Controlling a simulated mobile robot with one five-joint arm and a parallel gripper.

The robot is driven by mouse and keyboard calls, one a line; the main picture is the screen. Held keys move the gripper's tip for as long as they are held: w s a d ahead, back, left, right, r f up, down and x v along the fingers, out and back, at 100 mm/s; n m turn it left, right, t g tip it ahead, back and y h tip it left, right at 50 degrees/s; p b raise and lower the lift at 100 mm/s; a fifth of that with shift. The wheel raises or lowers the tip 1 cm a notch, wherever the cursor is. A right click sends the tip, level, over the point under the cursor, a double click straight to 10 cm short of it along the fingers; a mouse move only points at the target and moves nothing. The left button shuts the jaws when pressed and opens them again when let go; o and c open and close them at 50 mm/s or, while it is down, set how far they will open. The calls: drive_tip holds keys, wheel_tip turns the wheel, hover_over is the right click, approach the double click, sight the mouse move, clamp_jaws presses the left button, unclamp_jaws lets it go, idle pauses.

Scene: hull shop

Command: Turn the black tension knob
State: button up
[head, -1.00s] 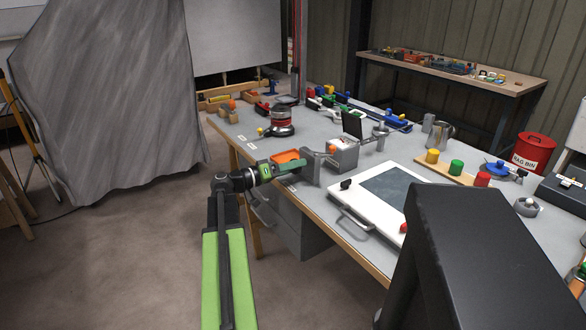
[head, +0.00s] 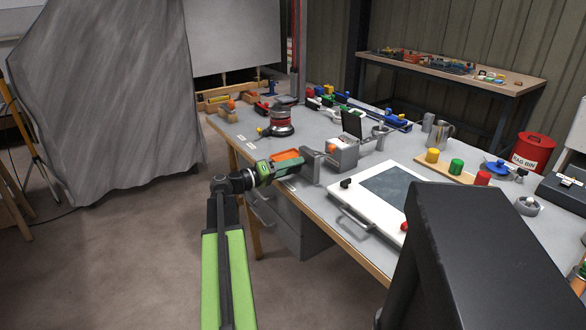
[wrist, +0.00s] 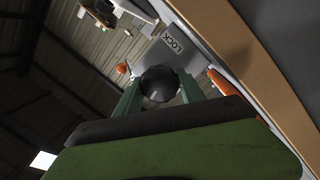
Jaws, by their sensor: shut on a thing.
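The black tension knob (wrist: 160,84) shows in the wrist view as a dark round knob between my two green fingers, in front of a grey plate marked LOCK (wrist: 172,45). My gripper (wrist: 161,94) is shut on it, one finger on each side. In the head view my gripper (head: 298,163) reaches in from the left to the grey upright bracket (head: 312,166) at the bench's front edge. The knob itself cannot be made out there, being hidden by my gripper and too small.
An orange tray (head: 285,155) lies just behind my gripper. A grey box with an orange knob (head: 343,154) stands to its right. A white board with a dark panel (head: 353,199) lies on the bench further right.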

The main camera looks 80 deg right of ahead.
drive_tip(key=o, duration=1.3)
drive_tip(key=shift+o, duration=0.2)
drive_tip(key=v, duration=1.7)
drive_tip(key=shift+w, duration=0.15)
drive_tip(key=shift+a, duration=0.1)
